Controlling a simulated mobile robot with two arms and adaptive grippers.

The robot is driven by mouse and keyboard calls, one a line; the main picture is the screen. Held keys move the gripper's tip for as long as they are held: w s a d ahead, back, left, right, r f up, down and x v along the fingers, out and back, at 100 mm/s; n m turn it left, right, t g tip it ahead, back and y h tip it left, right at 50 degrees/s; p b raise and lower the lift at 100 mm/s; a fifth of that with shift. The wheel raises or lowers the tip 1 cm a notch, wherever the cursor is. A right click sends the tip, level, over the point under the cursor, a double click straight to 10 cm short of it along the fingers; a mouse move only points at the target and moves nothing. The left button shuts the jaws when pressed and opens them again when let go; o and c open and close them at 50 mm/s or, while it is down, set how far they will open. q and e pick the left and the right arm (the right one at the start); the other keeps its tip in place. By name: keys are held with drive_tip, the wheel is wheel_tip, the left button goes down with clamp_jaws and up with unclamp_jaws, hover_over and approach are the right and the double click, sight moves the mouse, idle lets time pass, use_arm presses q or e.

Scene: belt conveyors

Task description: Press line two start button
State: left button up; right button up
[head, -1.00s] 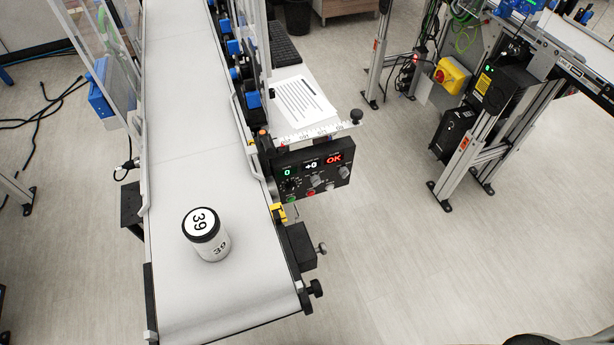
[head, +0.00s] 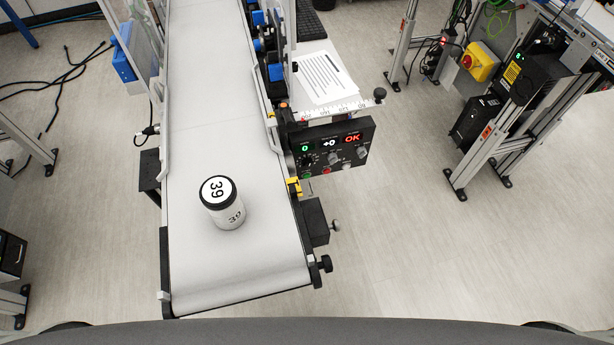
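A black control panel (head: 334,148) is mounted at the right side of the near belt conveyor, toward its end. It has lit displays reading 0, +0 and a red OK, with several small knobs and buttons below. A green button (head: 307,175) sits at its lower left and a red button (head: 326,170) beside it. I cannot read any line number on this panel. Neither of my grippers is in the head view.
A jar (head: 222,203) marked 39 stands on the white belt (head: 212,265). Papers (head: 320,78) lie on a shelf behind the panel. Another conveyor frame (head: 515,130) with a yellow-and-red switch (head: 480,62) stands at the right. Floor (head: 420,250) between them is clear.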

use_arm(q)
clamp_jaws()
idle(1.0)
drive_tip(key=shift+f, duration=0.1)
